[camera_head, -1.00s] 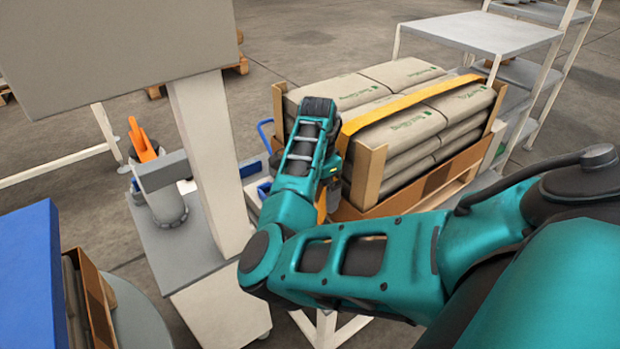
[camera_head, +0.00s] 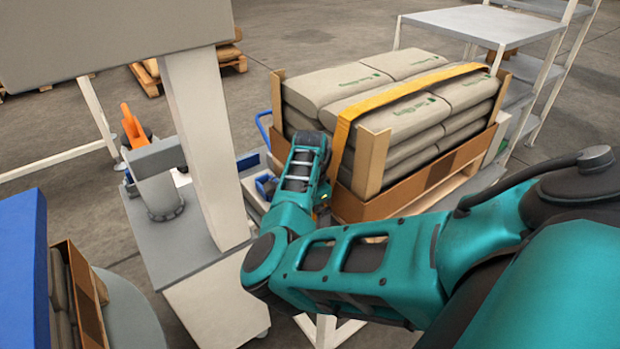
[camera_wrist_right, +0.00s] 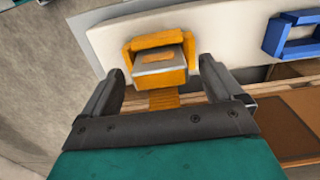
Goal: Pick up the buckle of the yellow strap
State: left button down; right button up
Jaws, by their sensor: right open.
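The yellow strap (camera_head: 400,92) runs over a stack of grey sacks (camera_head: 420,120) and down its near side in the head view. The buckle (camera_wrist_right: 160,62) is a yellow frame with a grey plate, seen in the right wrist view against a pale board. Yellow webbing (camera_wrist_right: 164,99) hangs below it. My right gripper (camera_wrist_right: 162,72) is open, with one dark finger on each side of the buckle and visible gaps between. In the head view my right arm hides the buckle and fingers. My left gripper is not in view.
A wooden corner post (camera_head: 371,162) and a brown cardboard edge (camera_head: 430,178) border the stack. A blue buckle-like piece (camera_wrist_right: 290,36) sits right of the yellow one. A pale column (camera_head: 208,150) stands left of my arm. Grey shelving (camera_head: 485,27) stands behind right.

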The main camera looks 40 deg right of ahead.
jog(key=shift+f, duration=0.8)
jog(key=c, duration=1.1)
